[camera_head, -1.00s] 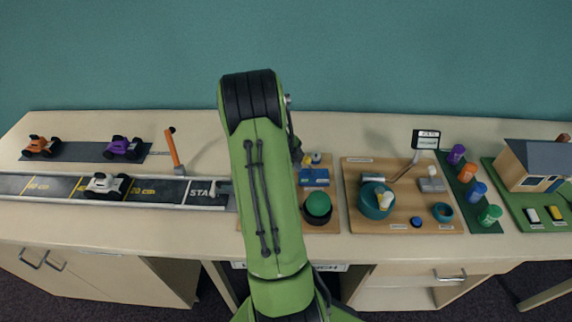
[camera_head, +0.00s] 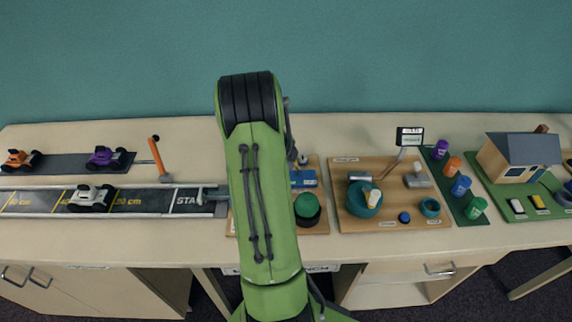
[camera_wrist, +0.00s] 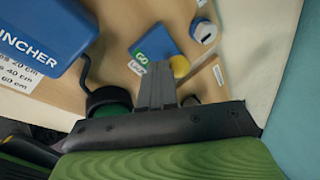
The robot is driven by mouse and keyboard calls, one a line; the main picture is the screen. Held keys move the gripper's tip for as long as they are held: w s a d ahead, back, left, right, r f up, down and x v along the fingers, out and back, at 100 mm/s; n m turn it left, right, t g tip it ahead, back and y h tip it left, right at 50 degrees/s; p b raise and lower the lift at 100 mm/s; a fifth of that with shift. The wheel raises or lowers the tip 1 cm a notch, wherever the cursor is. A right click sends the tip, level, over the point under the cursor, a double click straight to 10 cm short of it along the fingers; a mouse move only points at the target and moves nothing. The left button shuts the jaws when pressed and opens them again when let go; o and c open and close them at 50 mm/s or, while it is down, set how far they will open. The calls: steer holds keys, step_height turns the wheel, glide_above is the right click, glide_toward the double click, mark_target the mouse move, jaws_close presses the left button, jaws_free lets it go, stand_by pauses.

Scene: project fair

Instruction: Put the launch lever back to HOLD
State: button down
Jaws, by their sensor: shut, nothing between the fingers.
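In the wrist view, my gripper (camera_wrist: 157,78) is shut and empty, its grey fingers pointing over the wooden launcher board. Whether the fingers touch the knob I cannot tell. Another small label beside the block is partly covered. A HOLD label cannot be read. In the head view my arm hides the gripper and lever; only part of the blue block (camera_head: 304,178) shows.
A blue launcher box (camera_wrist: 42,35) stands left in the wrist view. In the head view, the track (camera_head: 150,201) lies left and a wooden board with a teal pot (camera_head: 363,205) lies right.

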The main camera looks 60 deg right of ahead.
steer(key=shift+s+d, duration=0.1)
steer(key=shift+s, duration=0.05)
steer(key=shift+s+d+r+t+y+b, duration=0.2)
steer(key=shift+s+d+t+y+b, duration=0.1)
steer(key=shift+s+t, duration=0.25)
steer(key=shift+s+d+r+t+y+b, duration=0.2)
steer(key=shift+s+t+y, duration=0.1)
steer(key=shift+s+t, duration=0.2)
steer(key=shift+s+d+r+m+t+y+p, duration=0.1)
steer(key=shift+s+d+m+t+y+p, duration=0.15)
steer(key=shift+s+t, duration=0.3)
steer(key=shift+s+d+r+m+t+y+p, duration=0.15)
steer(key=shift+s+t+y+p, duration=0.15)
steer(key=shift+t, duration=0.3)
steer(key=shift+s+d+f, duration=0.1)
steer(key=shift+s+d, duration=0.1)
steer(key=shift+w+a, duration=0.1)
steer(key=shift+r+p, duration=0.8)
steer(key=shift+r, duration=0.05)
